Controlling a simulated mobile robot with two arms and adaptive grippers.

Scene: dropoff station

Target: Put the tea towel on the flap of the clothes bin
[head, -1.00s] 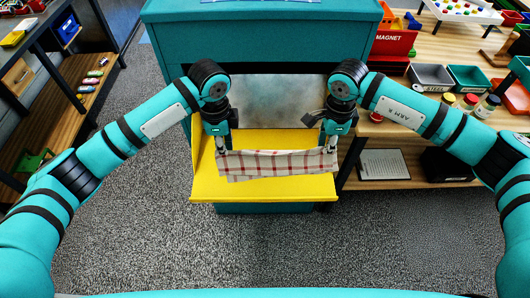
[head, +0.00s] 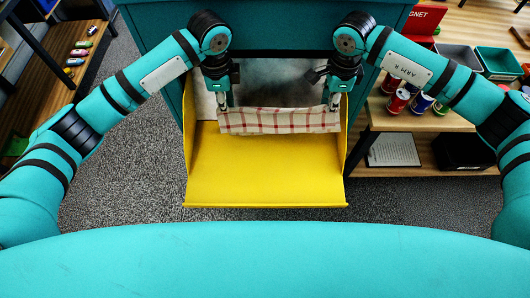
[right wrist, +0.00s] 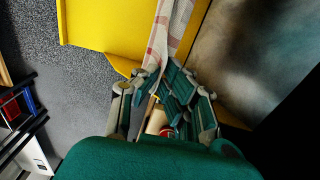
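The tea towel (head: 280,121), off-white with red checks, is stretched in a folded band between my two grippers. My left gripper (head: 226,104) is shut on its left end. My right gripper (head: 334,104) is shut on its right end; the right wrist view shows the towel (right wrist: 168,32) running into the fingers (right wrist: 165,90). The yellow flap (head: 265,175) of the teal clothes bin (head: 275,22) is open and slopes out towards me. The towel is over the flap's inner part, in front of the grey opening. I cannot tell whether it touches the flap.
The flap has raised yellow sides. A wooden shelf unit (head: 415,120) with cans and trays stands close on the right. Another shelf (head: 45,110) with small toy cars is on the left. The flap's front half is bare.

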